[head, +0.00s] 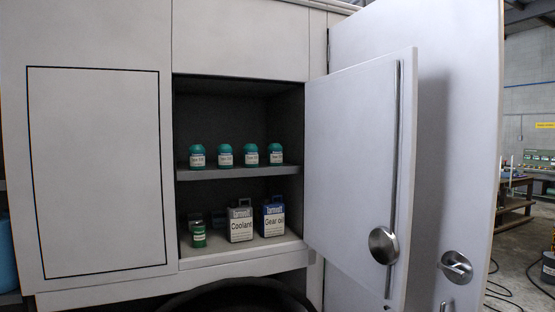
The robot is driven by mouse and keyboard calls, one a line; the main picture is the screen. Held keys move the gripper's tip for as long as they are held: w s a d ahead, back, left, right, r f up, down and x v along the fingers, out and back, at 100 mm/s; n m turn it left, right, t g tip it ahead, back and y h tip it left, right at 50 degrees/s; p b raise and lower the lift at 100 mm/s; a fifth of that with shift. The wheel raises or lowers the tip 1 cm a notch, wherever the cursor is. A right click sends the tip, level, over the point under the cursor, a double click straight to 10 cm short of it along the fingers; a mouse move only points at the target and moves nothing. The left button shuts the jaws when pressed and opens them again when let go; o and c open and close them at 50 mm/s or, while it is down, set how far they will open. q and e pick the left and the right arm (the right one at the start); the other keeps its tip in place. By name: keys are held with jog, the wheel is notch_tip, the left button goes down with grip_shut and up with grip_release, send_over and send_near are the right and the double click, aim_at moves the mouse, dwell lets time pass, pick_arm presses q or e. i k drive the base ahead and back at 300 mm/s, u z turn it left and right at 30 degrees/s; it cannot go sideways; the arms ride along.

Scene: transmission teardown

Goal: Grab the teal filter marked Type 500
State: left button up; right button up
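Several teal, round-topped containers with white labels stand in a row on the upper shelf of an open cabinet: the far left one (197,156), the second (225,156), the third (251,156) and the far right one (276,154). Their label print is too small to read surely. A small dark green canister (198,235) with a pale label stands at the left of the lower compartment; its label is also unreadable. I cannot tell which item is marked Type 500. Neither of my grippers is in view.
A Coolant can (240,224) and a Gear oil can (273,219) stand right of the green canister. The cabinet door (355,160) is swung open at the right, with a round knob (383,245). The shelf (240,172) divides the opening. A dark rounded rim (235,284) lies below.

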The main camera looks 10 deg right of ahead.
aim_at(197, 153)
jog(key=u, duration=0.7)
jog(key=i, duration=1.2)
jog(key=u, duration=0.1)
